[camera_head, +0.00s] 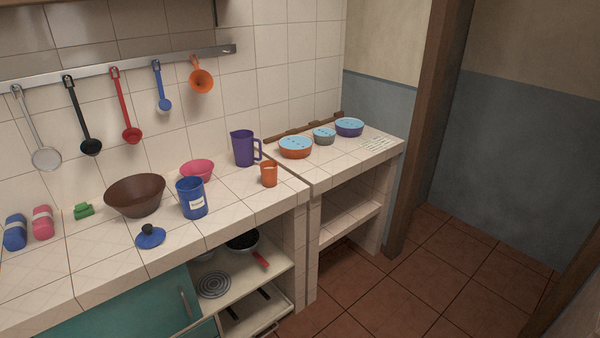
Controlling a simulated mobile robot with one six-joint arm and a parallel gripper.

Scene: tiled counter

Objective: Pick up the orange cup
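An orange cup (269,175) stands upright on the tiled counter (235,205), near its front edge at the right end of this section. A small pale mark shows on its side. It stands in front of a purple pitcher (244,148) and a little apart from it. My gripper is not in view.
A pink bowl (197,171), a blue canister (192,198), a brown bowl (135,195) and a blue lid (150,236) stand left of the cup. Lidded bowls (295,147) sit on the right counter. Utensils hang from a wall rail (130,66). Floor (370,285) at right is clear.

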